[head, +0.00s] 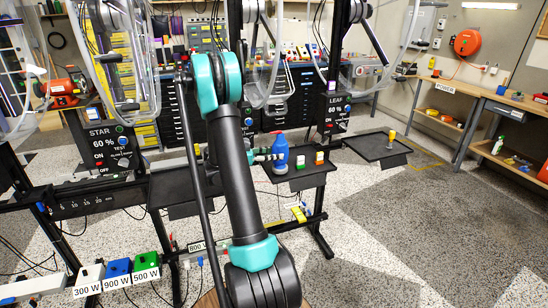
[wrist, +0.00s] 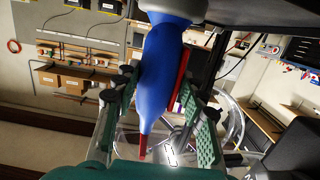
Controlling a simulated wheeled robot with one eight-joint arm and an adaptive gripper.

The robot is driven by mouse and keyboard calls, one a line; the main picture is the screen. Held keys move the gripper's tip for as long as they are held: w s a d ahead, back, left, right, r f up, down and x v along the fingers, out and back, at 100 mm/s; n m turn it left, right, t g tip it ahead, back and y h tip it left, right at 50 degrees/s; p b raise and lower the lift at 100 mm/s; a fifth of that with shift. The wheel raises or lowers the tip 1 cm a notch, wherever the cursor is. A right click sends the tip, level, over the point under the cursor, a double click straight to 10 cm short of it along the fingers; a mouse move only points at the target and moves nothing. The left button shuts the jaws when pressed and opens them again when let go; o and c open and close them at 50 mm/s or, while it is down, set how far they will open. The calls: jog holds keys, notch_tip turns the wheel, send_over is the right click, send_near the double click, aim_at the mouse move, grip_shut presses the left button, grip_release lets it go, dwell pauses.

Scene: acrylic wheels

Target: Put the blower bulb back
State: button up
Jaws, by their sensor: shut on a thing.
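The blower bulb (head: 280,148) is blue and shows upright at the black tray (head: 312,180) right of my arm. In the wrist view the bulb (wrist: 163,70) lies between the two green-padded fingers, with a red nozzle tip (wrist: 143,146) and a red strip along one side. My gripper (head: 262,155) is shut on the bulb from its left side; it also shows in the wrist view (wrist: 160,105). A grey round part (wrist: 174,8) meets the wide end of the bulb. Whether the bulb touches the tray is hard to tell.
Another black tray (head: 370,148) to the right holds a small yellow-topped item (head: 391,139). Black posts with clear wheels stand behind. Open floor lies at the right.

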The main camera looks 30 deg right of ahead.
jog(key=shift+f, duration=0.55)
jog(key=shift+f, duration=0.1)
jog(key=o, duration=0.7)
